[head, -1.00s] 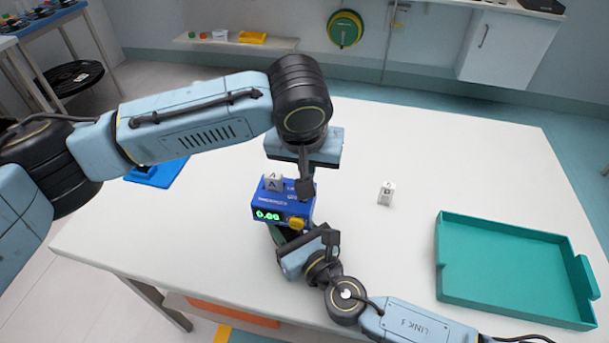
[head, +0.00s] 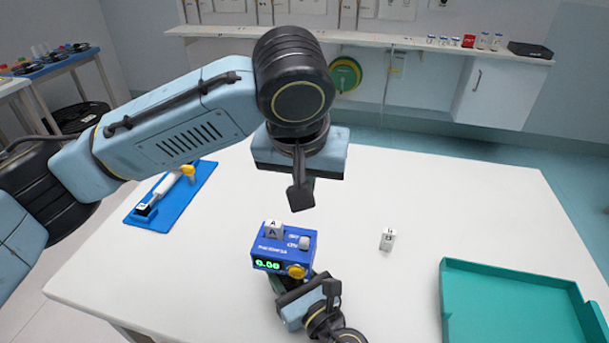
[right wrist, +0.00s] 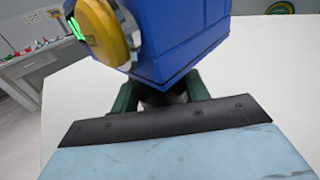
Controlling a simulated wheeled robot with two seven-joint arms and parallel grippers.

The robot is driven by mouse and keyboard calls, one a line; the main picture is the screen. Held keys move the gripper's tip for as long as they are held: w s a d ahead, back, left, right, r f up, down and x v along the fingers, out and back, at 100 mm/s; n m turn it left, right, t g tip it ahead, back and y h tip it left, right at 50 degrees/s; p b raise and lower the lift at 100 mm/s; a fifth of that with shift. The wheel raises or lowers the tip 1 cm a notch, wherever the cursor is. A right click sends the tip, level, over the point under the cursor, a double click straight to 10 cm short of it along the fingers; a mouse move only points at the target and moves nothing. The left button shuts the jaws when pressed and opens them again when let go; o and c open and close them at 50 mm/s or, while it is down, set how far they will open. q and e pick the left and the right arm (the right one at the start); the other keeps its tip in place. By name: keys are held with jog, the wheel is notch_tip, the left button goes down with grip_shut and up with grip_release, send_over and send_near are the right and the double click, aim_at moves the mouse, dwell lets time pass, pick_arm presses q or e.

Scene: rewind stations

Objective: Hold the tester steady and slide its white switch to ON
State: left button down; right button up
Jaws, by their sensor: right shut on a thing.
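The tester (head: 270,250) is a blue box with a lit green display (head: 268,264), a yellow knob (head: 296,271) and a white switch (head: 304,242) on its top right. Small labels sit beside the switch; I cannot tell which one it is at. A white block marked A (head: 273,230) sits on the tester. My right gripper (head: 278,284) is shut on the tester's dark lower part, under the blue box; its green fingers flank that part in the right wrist view (right wrist: 160,95). My left gripper (head: 301,197) hangs above the tester, apart from it; its fingers overlap, hiding any gap.
A white block marked B (head: 387,240) stands on the white table (head: 420,190) to the right. A teal tray (head: 505,272) is at the right edge. A blue mat (head: 196,196) with a white and yellow item lies at the left. The table behind the tester is clear.

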jog(key=o, duration=1.3)
